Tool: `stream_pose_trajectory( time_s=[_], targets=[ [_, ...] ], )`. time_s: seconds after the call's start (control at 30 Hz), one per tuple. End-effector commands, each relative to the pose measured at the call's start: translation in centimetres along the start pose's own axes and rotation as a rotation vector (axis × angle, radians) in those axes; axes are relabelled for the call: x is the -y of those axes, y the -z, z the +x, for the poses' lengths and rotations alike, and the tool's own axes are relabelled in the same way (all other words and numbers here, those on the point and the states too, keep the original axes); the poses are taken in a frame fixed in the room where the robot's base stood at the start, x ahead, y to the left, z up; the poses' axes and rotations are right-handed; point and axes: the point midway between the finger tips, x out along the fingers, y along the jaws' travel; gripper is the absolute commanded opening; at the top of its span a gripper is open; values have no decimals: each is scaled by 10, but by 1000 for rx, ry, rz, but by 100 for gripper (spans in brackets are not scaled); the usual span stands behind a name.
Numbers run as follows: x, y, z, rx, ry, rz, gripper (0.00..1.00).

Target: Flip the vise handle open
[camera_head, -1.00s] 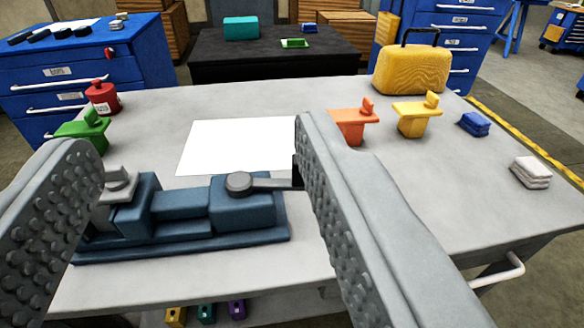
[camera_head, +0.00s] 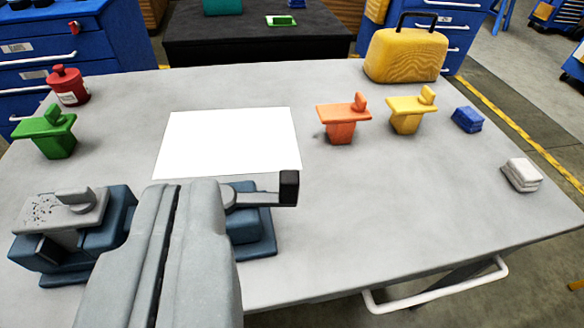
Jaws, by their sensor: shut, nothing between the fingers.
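The blue vise (camera_head: 110,222) sits near the front left of the table, with a grey plate and knob on its left end. Its grey handle (camera_head: 258,197) points to the right and ends in a black grip (camera_head: 289,188). My gripper (camera_head: 186,190) is shut, its two fingers together with only a thin dark seam between them. It is in front of the vise in the picture and hides the vise's middle and the handle's pivot. The handle emerges just right of the fingertips. I cannot tell whether they touch it.
A white sheet (camera_head: 228,142) lies behind the vise. A green clamp-like piece (camera_head: 47,130) and a red can (camera_head: 69,86) stand at left. Orange (camera_head: 343,118) and yellow (camera_head: 411,110) pieces, a yellow case (camera_head: 405,54) and small stacks stand at right. The front right is clear.

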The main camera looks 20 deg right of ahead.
Motion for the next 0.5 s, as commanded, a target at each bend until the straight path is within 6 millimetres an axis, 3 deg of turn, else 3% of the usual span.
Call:
stream_pose_trajectory(
  time_s=[0.5],
  targets=[
    [-17, 13, 85, 395, -38, 28, 0]
  ],
)
